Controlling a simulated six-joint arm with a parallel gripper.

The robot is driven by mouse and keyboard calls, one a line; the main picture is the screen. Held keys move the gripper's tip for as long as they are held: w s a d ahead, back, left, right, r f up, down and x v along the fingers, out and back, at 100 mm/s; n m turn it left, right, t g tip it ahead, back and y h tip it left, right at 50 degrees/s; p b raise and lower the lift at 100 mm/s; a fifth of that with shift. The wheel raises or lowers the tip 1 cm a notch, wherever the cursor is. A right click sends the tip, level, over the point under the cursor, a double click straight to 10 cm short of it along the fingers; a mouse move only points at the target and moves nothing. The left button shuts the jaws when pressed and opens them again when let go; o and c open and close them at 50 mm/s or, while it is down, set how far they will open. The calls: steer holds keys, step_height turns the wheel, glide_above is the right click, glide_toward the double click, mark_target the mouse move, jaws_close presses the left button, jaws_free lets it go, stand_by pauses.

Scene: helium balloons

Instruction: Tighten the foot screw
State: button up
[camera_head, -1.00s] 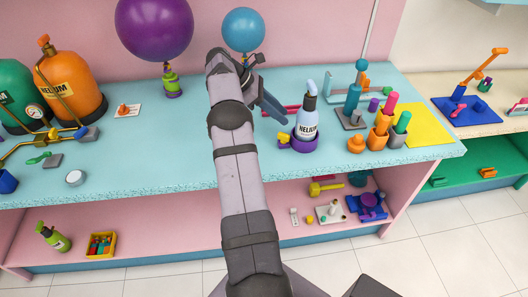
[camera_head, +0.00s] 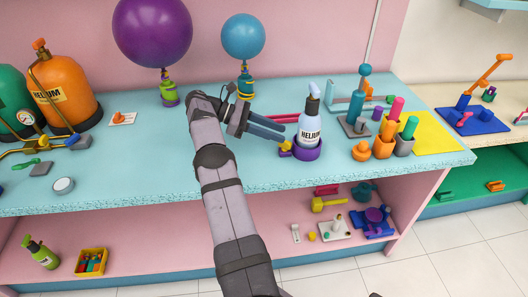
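A small white bottle labelled HELIUM (camera_head: 310,128) with a dark collar stands upright in a purple round foot (camera_head: 308,153) on the blue counter. A yellow screw (camera_head: 285,147) sticks out of the foot's left side, with a purple part beside it. My gripper (camera_head: 285,133) is just left of the bottle, its two blue fingers pointing right toward it, above and near the yellow screw. The fingers look apart with nothing between them. Whether a fingertip touches the foot or the screw I cannot tell.
A pink tool (camera_head: 287,118) lies behind my fingers. A blue balloon (camera_head: 243,37) and a purple balloon (camera_head: 152,32) stand behind my arm. Orange holders (camera_head: 383,146) and a blue-topped stand (camera_head: 358,112) are right of the bottle.

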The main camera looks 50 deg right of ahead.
mark_target(284, 145)
step_height(284, 145, down, 4)
steer(key=shift+r+p, duration=0.25)
steer(key=shift+p, duration=0.05)
steer(key=shift+a, duration=0.1)
steer(key=shift+s+a+n+t+h+p, duration=0.2)
steer(key=shift+n+t+h+p, duration=0.5)
steer(key=shift+n+h, duration=0.3)
steer(key=shift+n+t, duration=0.3)
steer(key=shift+n, duration=0.1)
steer(key=shift+s+a+n+t+h+p, duration=0.15)
steer(key=shift+s+n+t+h+p, duration=0.1)
steer(key=shift+n+t+h, duration=0.35)
steer(key=shift+s+a+n+t+h+p, duration=0.15)
steer(key=shift+n+t+h+p, duration=0.05)
steer(key=shift+n+t+h, duration=0.35)
steer(key=shift+s+a+f+n+t+h+b, duration=0.1)
steer(key=shift+s+n+t+h+b, duration=0.15)
steer(key=shift+n+t, duration=0.65)
steer(key=shift+s+a+n+t+h+b, duration=0.1)
steer(key=shift+s+n+t+h, duration=0.25)
steer(key=shift+n+t, duration=0.55)
steer(key=shift+s+f+n+t+h+b, duration=0.1)
steer(key=shift+s+n+t+h+b, duration=0.2)
steer(key=shift+n+t, duration=0.6)
steer(key=shift+w+a+r+t, duration=0.15)
steer(key=shift+w+a+t, duration=0.1)
steer(key=shift+t, duration=0.2)
steer(key=shift+b+v, duration=0.55)
steer(key=shift+v, duration=2.85)
